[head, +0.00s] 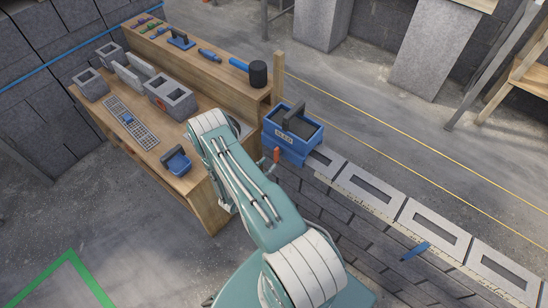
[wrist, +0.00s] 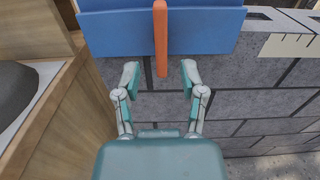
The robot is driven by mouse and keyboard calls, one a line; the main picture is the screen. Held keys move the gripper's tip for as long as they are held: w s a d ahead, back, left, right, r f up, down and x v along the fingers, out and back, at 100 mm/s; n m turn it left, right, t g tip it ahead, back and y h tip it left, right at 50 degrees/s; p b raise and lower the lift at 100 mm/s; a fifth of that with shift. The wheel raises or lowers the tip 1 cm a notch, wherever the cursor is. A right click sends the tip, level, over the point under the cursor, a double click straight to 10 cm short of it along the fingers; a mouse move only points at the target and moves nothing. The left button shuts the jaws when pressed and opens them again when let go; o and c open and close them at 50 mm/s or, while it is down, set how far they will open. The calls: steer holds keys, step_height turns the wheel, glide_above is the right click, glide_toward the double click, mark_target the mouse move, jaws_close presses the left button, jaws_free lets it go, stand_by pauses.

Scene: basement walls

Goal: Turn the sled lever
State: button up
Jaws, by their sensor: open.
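In the wrist view the lever (wrist: 160,38) hangs upright in front of the blue sled side (wrist: 210,30). My gripper (wrist: 160,76) is open, one finger to each side of the lever's lower end in the picture, with visible gaps and no contact seen. The depth between lever and fingertips is hard to judge. In the head view my arm hides the gripper.
A wooden bench (head: 200,205) with grey blocks, a blue-handled tool (head: 176,162) and a metal grid stands left, close to my arm. A mallet (head: 257,74) lies on its back shelf. The block wall (head: 370,190) runs right, with a blue tool on it.

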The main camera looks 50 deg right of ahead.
steer(key=a, duration=0.6)
steer(key=shift+s+a, duration=0.3)
steer(key=a+r+m+g+y, duration=0.25)
steer(key=r+m, duration=0.35)
steer(key=r, duration=0.8)
steer(key=a+r+m+g+y, duration=0.2)
steer(key=r+m+g+y, duration=0.3)
steer(key=r, duration=0.8)
steer(key=s+a+r+m+t+y, duration=0.4)
steer(key=a+r, duration=0.4)
steer(key=r, duration=0.2)
steer(key=s+a+r+m+t+y, duration=0.4)
steer(key=s+a+r+t+y, duration=0.2)
steer(key=s+a+r+t, duration=0.1)
step_height(320, 180, up, 4)
steer(key=shift+s+a+f, duration=0.15)
steer(key=shift+s+a, duration=0.7)
steer(key=shift+s, duration=0.3)
